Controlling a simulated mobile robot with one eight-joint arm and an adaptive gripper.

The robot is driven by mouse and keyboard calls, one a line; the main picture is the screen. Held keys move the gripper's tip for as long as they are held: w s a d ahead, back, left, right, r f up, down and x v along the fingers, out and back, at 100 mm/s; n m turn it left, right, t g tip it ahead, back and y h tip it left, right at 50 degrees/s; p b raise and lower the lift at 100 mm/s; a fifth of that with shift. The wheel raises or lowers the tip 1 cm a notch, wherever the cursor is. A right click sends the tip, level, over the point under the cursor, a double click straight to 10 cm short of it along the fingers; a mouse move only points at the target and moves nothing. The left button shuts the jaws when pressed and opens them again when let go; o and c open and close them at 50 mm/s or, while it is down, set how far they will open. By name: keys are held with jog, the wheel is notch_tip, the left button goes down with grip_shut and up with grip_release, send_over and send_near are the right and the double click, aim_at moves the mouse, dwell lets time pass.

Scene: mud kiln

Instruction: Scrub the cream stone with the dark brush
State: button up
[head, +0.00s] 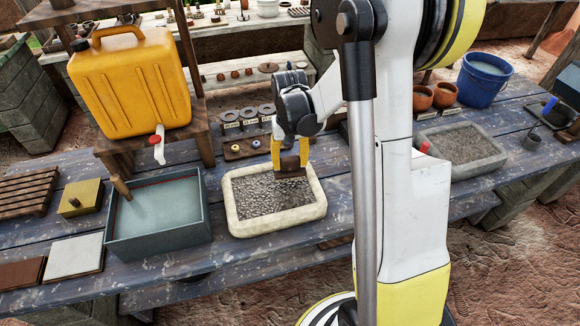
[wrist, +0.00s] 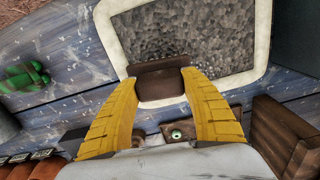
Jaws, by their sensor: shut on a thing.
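The cream stone (head: 246,228) is a rounded rectangular slab with a cream rim and a rough grey speckled middle. It lies on the blue table in the head view and fills the top of the wrist view (wrist: 262,45). My gripper (head: 290,160) has its yellow fingers shut on the dark brush (head: 291,171), a brown block. The brush is over the back right part of the stone in the head view. It also shows between the fingertips in the wrist view (wrist: 162,88), overlapping the stone's rim. I cannot tell whether it touches the stone.
A grey water basin (head: 160,239) stands close left of the stone. A yellow jug (head: 133,82) with a tap sits on a wooden stand behind it. A second, grey-rimmed slab (head: 459,173) lies to the right, behind my arm. A blue bucket (head: 483,82) stands at the back right.

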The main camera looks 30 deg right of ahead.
jog(key=shift+a+r+p, duration=0.15)
jog(key=shift+r+p, duration=0.75)
jog(key=shift+r, duration=0.7)
jog(key=shift+a+r+p, duration=0.1)
jog(key=shift+r+p, duration=0.8)
jog(key=shift+r, duration=0.65)
jog(key=shift+a+f, duration=0.1)
